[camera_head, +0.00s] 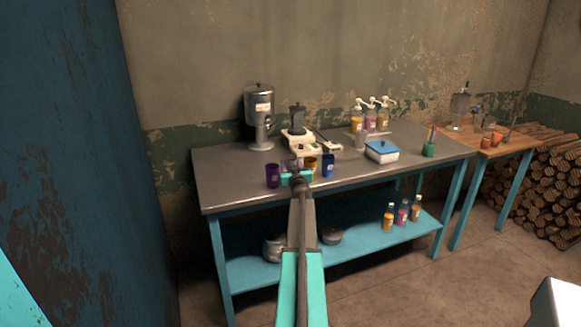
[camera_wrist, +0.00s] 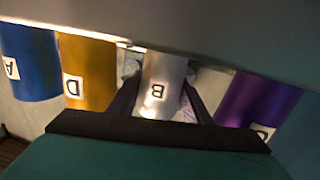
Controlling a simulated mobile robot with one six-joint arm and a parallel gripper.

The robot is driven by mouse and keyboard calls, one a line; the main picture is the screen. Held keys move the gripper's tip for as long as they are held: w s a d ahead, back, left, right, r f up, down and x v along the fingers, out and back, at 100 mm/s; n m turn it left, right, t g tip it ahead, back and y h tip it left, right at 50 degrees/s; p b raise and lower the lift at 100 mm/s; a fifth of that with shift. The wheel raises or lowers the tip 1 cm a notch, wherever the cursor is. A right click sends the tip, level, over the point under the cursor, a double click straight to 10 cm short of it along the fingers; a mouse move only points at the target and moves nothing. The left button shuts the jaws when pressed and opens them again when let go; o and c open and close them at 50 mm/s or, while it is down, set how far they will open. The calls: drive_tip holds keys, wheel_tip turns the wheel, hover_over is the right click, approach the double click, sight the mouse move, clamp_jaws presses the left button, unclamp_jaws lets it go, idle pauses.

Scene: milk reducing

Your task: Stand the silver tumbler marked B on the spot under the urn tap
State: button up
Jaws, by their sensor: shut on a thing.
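My gripper (camera_wrist: 160,95) is shut on the silver tumbler marked B (camera_wrist: 160,75), with a finger on each side of it in the wrist view. In the head view my gripper (camera_head: 297,172) is at the table's front edge and mostly covers that tumbler. A purple tumbler (camera_head: 272,176) stands to the left; its label is partly hidden in the wrist view (camera_wrist: 258,98). A gold tumbler marked D (camera_wrist: 86,70) and a blue tumbler marked A (camera_wrist: 30,62) are on the other side. The silver urn (camera_head: 259,115) stands at the table's back left; the spot under its tap is too small to make out.
A blender-like machine (camera_head: 299,135) on a pale base stands right of the urn. Pump bottles (camera_head: 371,118), a blue-lidded box (camera_head: 382,150) and a green pencil cup (camera_head: 429,150) are farther right. The steel tabletop (camera_head: 222,172) is bare at its left front.

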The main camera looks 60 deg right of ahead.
drive_tip(key=shift+f, duration=0.1)
drive_tip(key=o, duration=0.8)
drive_tip(key=shift+r, duration=0.2)
drive_tip(key=v, duration=1.2)
drive_tip(key=shift+c, duration=0.2)
idle(0.5)
